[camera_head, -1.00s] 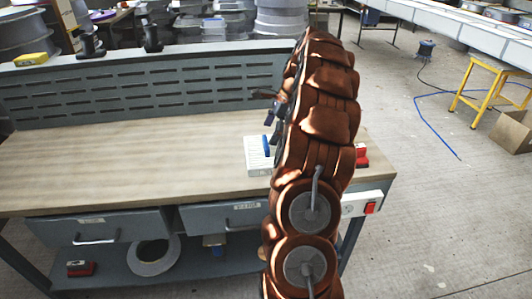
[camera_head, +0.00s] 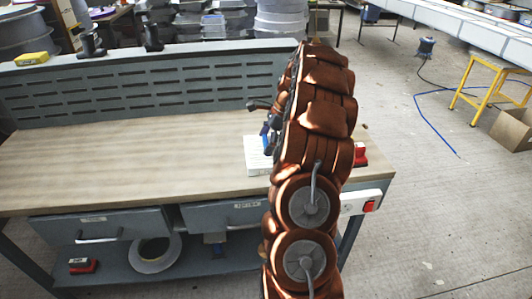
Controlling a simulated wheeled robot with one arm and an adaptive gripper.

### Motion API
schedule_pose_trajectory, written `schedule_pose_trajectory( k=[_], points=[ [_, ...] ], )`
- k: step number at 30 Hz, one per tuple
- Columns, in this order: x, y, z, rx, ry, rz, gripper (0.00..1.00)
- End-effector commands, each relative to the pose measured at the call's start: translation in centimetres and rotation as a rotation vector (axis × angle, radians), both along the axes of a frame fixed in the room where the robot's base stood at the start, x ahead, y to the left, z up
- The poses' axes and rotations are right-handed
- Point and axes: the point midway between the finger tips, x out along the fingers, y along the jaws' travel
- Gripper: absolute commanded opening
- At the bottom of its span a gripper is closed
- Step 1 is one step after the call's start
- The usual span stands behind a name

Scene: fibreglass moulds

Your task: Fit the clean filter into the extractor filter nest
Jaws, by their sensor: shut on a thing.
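My gripper (camera_head: 267,136) is at the left side of my brown-covered arm, over the back right of the workbench. It is mostly hidden by the arm, and its fingers are small and dark. It is shut on a small blue thing (camera_head: 265,130), only partly seen; I cannot tell whether this is the clean filter. A white block (camera_head: 256,163) with dark marks on its front sits on the bench just below the gripper. I cannot tell whether the blue thing touches it. I cannot make out the filter nest for certain.
The wooden bench top (camera_head: 120,160) is clear to the left. A slotted grey back panel (camera_head: 130,92) stands behind it. A red object (camera_head: 360,154) is at the bench's right end, above a white switch box (camera_head: 360,202).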

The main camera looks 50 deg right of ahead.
Motion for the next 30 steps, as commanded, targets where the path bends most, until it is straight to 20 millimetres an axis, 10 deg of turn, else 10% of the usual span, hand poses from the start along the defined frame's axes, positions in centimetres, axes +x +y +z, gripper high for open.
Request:
schedule_pose_trajectory(
  k=[30],
  points=[
    [-2.1, -0.5, 3.6, 0.0, -0.001, -0.004, 0.48]
  ],
)
